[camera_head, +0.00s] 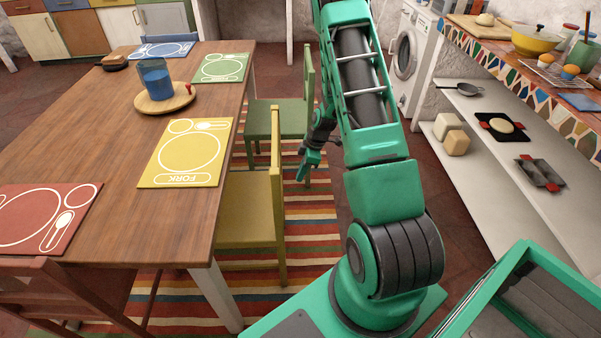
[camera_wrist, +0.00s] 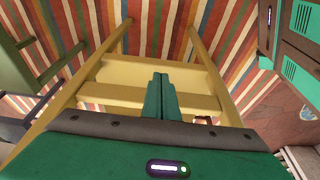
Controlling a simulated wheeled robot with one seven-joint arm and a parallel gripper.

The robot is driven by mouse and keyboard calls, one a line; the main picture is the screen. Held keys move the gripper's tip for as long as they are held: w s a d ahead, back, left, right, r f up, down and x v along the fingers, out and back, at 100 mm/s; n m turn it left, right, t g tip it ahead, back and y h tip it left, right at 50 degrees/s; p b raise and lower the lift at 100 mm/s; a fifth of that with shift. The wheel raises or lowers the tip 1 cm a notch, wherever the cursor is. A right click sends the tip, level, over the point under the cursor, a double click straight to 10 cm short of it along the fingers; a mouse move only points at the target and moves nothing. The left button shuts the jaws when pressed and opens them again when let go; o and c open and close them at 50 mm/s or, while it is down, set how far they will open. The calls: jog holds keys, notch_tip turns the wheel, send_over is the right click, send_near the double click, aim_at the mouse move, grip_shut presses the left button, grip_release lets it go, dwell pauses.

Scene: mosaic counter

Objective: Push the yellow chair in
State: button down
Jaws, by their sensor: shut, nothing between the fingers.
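The yellow chair (camera_head: 247,208) stands at the right side of the wooden table (camera_head: 110,105). Its seat lies partly beneath the table edge and its upright back is on the right, facing the aisle. My gripper (camera_head: 306,168) is to the right of the chair back, low and apart from it in the head view. In the wrist view, the yellow chair frame (camera_wrist: 150,73) spreads behind my two green fingers (camera_wrist: 160,78), which are together and hold nothing. I cannot tell from the wrist view whether the fingertips touch the chair.
A green chair (camera_head: 275,118) stands just beyond the yellow one, and a red chair (camera_head: 50,290) is at the near left. A striped rug (camera_head: 308,212) lies under the chairs. A counter with a lower shelf (camera_head: 480,135) runs along the right.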

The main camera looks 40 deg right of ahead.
jog(key=w+a+f, duration=0.3)
jog(key=a+f, duration=0.2)
jog(key=f, duration=0.1)
jog(key=shift+w+f, duration=0.15)
dwell(0.4)
